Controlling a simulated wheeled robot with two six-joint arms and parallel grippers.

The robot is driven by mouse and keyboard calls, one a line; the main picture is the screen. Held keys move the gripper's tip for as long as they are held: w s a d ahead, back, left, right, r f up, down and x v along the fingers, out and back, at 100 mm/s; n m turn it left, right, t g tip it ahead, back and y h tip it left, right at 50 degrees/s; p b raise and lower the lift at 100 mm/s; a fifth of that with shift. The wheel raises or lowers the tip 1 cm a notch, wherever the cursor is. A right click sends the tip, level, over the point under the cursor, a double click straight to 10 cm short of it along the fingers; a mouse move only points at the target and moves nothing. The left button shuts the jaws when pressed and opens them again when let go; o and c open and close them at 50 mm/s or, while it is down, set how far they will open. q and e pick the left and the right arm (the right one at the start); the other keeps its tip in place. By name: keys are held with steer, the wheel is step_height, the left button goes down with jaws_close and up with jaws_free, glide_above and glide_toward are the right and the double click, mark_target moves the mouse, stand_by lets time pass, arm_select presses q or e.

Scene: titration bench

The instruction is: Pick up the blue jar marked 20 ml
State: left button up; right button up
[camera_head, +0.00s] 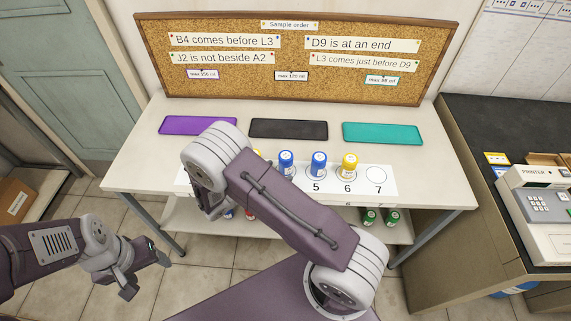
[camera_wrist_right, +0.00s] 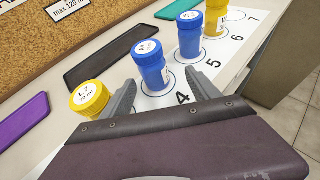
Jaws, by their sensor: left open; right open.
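Two blue jars stand upright on the numbered strip, one (camera_head: 286,164) at spot 4 and one (camera_head: 319,166) at spot 5. Their lid labels are too small to read, so I cannot tell which says 20 ml. In the right wrist view, the spot-4 blue jar (camera_wrist_right: 152,72) stands between or just beyond the fingers of my right gripper (camera_wrist_right: 160,80), which is open. The spot-5 blue jar (camera_wrist_right: 190,42) is farther off. In the head view my right arm hides that gripper. My left gripper (camera_head: 143,271) is open and empty, left of the table.
Yellow jars stand close by, one (camera_wrist_right: 89,100) beside the right gripper's left finger and one (camera_head: 349,168) at spot 6. Spot 7 (camera_head: 377,177) is empty. Purple (camera_head: 198,127), black (camera_head: 289,129) and teal (camera_head: 382,133) mats lie behind, below a cork board (camera_head: 290,88).

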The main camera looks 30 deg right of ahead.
mark_target(280, 167)
steer(key=shift+w+a+f+n+t, duration=0.1)
steer(key=shift+w+a+n+t, duration=0.1)
steer(key=shift+w+n+t, duration=0.3)
steer(key=shift+d, duration=0.2)
steer(key=x, duration=0.3)
steer(key=shift+w+d+f, duration=0.15)
steer(key=shift+w+d, duration=0.05)
steer(key=shift+d, duration=0.05)
steer(key=x, duration=0.3)
steer(key=p+x, duration=0.1)
steer(key=shift+s+d+r, duration=0.1)
steer(key=shift+d+r, duration=0.1)
steer(key=shift+d, duration=0.2)
steer(key=shift+w+d+f, duration=0.15)
steer(key=shift+w+d, duration=0.05)
steer(key=shift+d, duration=0.1)
steer(key=shift+s+a, duration=0.1)
steer(key=c, duration=1.4)
